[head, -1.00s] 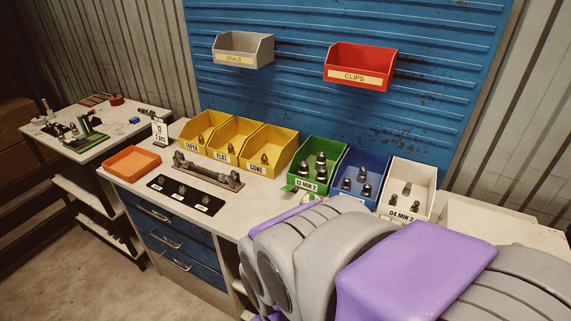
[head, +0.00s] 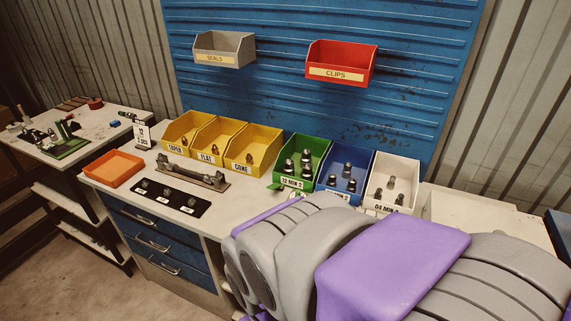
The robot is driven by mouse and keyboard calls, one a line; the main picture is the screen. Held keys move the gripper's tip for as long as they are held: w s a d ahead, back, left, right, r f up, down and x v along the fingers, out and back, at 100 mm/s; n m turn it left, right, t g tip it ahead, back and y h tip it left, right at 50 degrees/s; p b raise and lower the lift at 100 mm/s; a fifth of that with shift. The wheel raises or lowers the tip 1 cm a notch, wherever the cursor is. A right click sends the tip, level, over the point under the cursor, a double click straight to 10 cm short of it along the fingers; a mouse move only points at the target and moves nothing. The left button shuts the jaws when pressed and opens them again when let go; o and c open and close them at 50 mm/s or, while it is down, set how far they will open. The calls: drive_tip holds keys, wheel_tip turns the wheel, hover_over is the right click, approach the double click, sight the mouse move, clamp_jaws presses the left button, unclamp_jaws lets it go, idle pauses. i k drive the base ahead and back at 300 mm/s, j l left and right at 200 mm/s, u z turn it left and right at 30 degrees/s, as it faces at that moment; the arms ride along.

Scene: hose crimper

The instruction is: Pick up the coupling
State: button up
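Dark metal fittings that look like couplings stand in several bins on the workbench, and I cannot tell which one is the task's coupling. Several are in the green bin (head: 318,150) labelled "12 MIN 2". Others are in the blue bin (head: 355,163) and in the white bin (head: 404,176). Single fittings sit in the yellow bins "TAPER" (head: 182,124), "FLAT" (head: 210,130) and "CONE" (head: 262,140). My grey and purple arm covers the lower right, in front of the blue and white bins. My gripper is not visible; the arm may hide it.
An orange tray (head: 113,170), a black mat with small parts (head: 158,192) and a long metal piece on a brown base (head: 190,174) lie left of the bins. A number card (head: 141,133) stands behind. Grey "SEALS" (head: 224,50) and red "CLIPS" (head: 341,66) bins hang above.

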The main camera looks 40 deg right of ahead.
sight(306, 173)
drive_tip(key=i+z, duration=0.15)
drive_tip(key=z, duration=0.3)
drive_tip(key=i+j+z, duration=0.1)
drive_tip(key=z, duration=0.4)
drive_tip(key=i+j+z, duration=0.1)
drive_tip(key=z, duration=0.35)
drive_tip(key=j, duration=0.1)
